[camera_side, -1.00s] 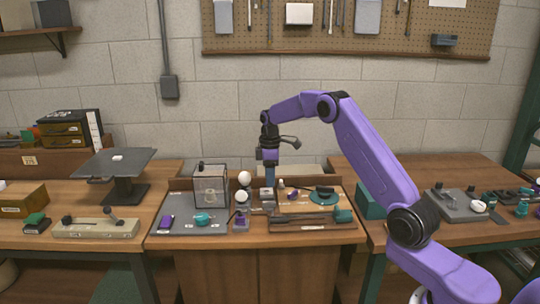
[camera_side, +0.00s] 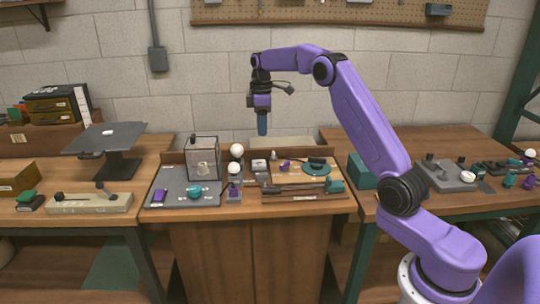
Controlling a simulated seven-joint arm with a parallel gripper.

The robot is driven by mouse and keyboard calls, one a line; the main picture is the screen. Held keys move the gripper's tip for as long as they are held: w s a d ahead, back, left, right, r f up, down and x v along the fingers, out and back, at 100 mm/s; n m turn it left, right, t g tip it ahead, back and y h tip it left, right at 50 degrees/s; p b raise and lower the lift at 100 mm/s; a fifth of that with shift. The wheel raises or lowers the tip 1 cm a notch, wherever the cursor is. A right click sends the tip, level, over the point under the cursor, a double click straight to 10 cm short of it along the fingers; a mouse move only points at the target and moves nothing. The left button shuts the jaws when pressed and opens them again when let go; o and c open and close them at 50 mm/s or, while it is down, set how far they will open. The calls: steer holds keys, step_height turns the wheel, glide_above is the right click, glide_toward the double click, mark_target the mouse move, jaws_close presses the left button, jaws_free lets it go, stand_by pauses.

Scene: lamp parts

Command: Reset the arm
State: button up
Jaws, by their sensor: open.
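My purple arm reaches in from the right and its gripper (camera_side: 262,124) points straight down. It hangs in the air above the back edge of the middle table, apart from the parts below. The fingertips are small here, and I see nothing held between them. Lamp parts lie under it on the table: a white bulb (camera_side: 237,150), a second white bulb (camera_side: 234,168) above a purple base (camera_side: 234,189), a teal part (camera_side: 194,192) and a purple block (camera_side: 159,195). A clear box (camera_side: 203,158) stands at the left on a grey mat (camera_side: 175,189).
A teal round piece (camera_side: 315,168) and a long dark tool (camera_side: 300,188) lie at the middle table's right. A black raised stand (camera_side: 105,140) is on the left table. A teal box (camera_side: 362,172) and a grey fixture (camera_side: 448,177) sit on the right table. The air around my gripper is clear.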

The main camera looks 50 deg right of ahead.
steer(key=s+a+r+n, duration=0.1)
steer(key=s+a+r, duration=0.1)
steer(key=s+a, duration=0.75)
steer(key=s+a+r+n, duration=0.1)
steer(key=s+a, duration=0.5)
steer(key=a, duration=0.6)
steer(key=s+f, duration=0.2)
steer(key=s, duration=1.2)
steer(key=s+d+f+n, duration=0.1)
steer(key=s+f, duration=0.1)
steer(key=s, duration=1.2)
steer(key=shift+s+f, duration=0.3)
steer(key=shift+s, duration=0.1)
